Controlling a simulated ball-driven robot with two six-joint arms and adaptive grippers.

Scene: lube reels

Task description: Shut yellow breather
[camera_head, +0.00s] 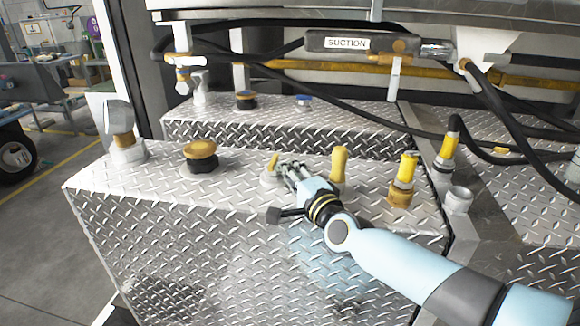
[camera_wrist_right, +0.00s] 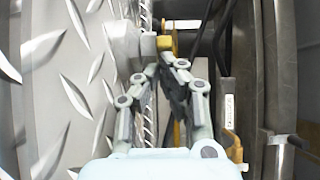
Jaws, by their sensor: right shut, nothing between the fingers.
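Several yellow fittings stand on the diamond-plate tank top; which one is the breather I cannot tell for sure. A small grey fitting (camera_head: 269,180) with a short tilted yellow lever (camera_head: 273,161) stands right at the fingertips of my right gripper (camera_head: 284,168). My right gripper is shut and empty, its arm reaching in from the lower right. In the right wrist view, the closed fingers (camera_wrist_right: 168,72) point at a grey body (camera_wrist_right: 122,42) with a yellow piece (camera_wrist_right: 165,43) beyond them. Whether they touch it I cannot tell. My left gripper is not in view.
A yellow-capped black plug (camera_head: 201,156) stands left of the gripper. A yellow post (camera_head: 338,165) and a yellow fitting (camera_head: 403,180) stand close to its right. Black hoses (camera_head: 330,105) and a pipe labelled SUCTION (camera_head: 347,43) run behind.

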